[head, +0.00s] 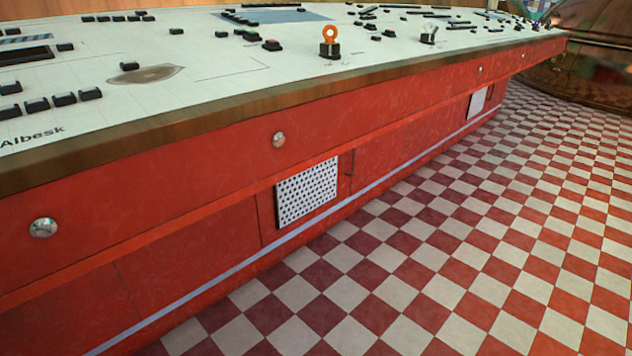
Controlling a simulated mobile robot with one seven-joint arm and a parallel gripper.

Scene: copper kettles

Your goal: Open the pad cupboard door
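A red control desk (400,110) runs from the left front to the back right in the head view. Low on its front is a white dotted panel (307,191) set in a red section, which may be the pad cupboard door. It looks flush with the front, with no open gap visible. A second, smaller pale panel (477,102) is farther along the front. My gripper does not show in this view.
The desk top (200,75) carries several black buttons and levers and an orange-ringed switch (330,42). Round metal knobs (279,139) line the upper front. The checkered floor (450,240) is clear. A large copper vessel (590,65) stands at the back right.

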